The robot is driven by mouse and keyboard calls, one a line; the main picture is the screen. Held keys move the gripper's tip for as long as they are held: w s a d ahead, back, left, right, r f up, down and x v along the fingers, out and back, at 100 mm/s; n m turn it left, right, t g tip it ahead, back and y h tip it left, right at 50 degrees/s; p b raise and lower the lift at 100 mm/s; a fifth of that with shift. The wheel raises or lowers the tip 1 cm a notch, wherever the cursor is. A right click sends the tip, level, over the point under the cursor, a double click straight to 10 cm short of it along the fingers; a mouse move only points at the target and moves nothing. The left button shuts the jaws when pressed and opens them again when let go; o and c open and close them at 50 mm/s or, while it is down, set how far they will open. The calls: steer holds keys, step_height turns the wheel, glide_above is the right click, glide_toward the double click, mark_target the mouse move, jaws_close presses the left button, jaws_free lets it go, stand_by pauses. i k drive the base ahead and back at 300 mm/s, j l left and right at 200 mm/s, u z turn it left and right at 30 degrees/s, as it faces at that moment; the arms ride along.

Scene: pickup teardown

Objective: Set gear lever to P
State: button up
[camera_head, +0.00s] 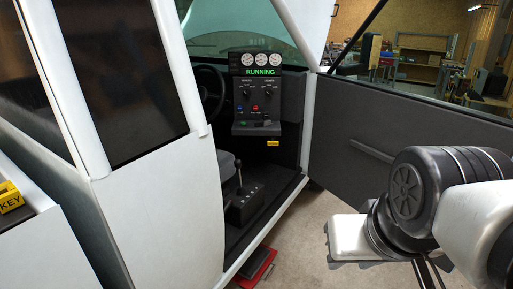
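The gear lever (239,178) is a thin dark stick with a knob. It rises from a dark gear console (245,205) on the cab floor, seen through the open door. Small marks show on top of the console, too small to read, so I cannot tell which position the lever is in. My gripper (428,274) is at the lower right, outside the cab and well apart from the lever. Two thin dark bars show at the bottom edge, partly cut off. Whether the gripper is open or shut does not show.
A dash panel (262,97) reads "RUNNING" under several gauges. The open door (405,125) spans the right, behind my arm. The white door pillar (308,95) and rear body (150,190) frame the opening. A red object (258,268) lies below the sill. A yellow KEY box (11,198) is far left.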

mark_target(242, 191)
steer(key=i+l+u, duration=0.3)
steer(key=i, duration=0.45)
steer(key=i+l+u, duration=0.3)
steer(key=i+l, duration=0.15)
steer(key=i, duration=0.25)
steer(key=i+l+u, duration=0.25)
steer(key=i+l, duration=0.35)
